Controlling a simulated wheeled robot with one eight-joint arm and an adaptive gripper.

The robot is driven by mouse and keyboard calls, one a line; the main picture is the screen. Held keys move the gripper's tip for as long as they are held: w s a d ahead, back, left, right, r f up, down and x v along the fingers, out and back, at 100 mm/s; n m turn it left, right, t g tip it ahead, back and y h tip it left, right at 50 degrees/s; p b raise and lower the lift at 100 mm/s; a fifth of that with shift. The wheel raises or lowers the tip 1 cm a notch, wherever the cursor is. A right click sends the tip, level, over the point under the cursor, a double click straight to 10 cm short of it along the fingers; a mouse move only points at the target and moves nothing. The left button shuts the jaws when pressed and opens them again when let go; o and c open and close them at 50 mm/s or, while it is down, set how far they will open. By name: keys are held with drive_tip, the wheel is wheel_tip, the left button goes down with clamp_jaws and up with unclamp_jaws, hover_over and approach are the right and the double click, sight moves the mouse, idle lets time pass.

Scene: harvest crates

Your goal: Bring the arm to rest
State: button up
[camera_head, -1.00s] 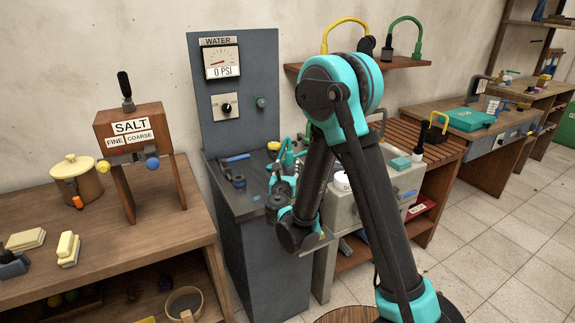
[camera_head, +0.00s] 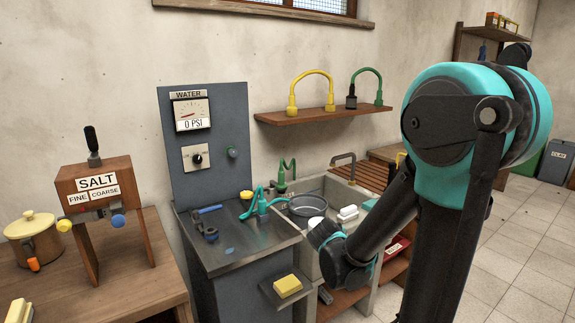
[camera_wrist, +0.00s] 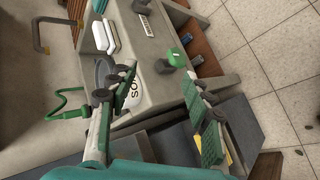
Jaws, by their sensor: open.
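My arm rises at the right of the head view, bent at its large teal joint, with the forearm slanting down left to the wrist. My gripper (camera_wrist: 160,74) shows in the wrist view with its two green-padded fingers spread apart and nothing between them. In the head view its fingers are mostly hidden behind the wrist, which is in front of the sink (camera_head: 368,190). In the wrist view the fingers hang over the sink's front, near a round green thing (camera_wrist: 175,57) and a partly hidden label.
The grey water panel (camera_head: 215,125) and its metal counter (camera_head: 240,258) stand left of my wrist. A yellow sponge (camera_head: 288,286) lies on a small ledge below. The salt stand (camera_head: 95,183) is at left. A wall shelf (camera_head: 320,115) holds yellow and green hoses. Tiled floor is clear at right.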

drive_tip(key=s+f+m+g+y, duration=0.2)
drive_tip(key=s+m, duration=0.5)
drive_tip(key=s, duration=0.2)
drive_tip(key=s+d+f+m+g+y, duration=0.1)
drive_tip(key=s+f+m+g+y, duration=0.1)
drive_tip(key=s+m, duration=0.5)
drive_tip(key=s+f+g, duration=0.1)
drive_tip(key=s, duration=0.1)
drive_tip(key=shift+s+d+f, duration=0.2)
drive_tip(key=shift+s+f, duration=0.1)
drive_tip(key=shift+s, duration=0.1)
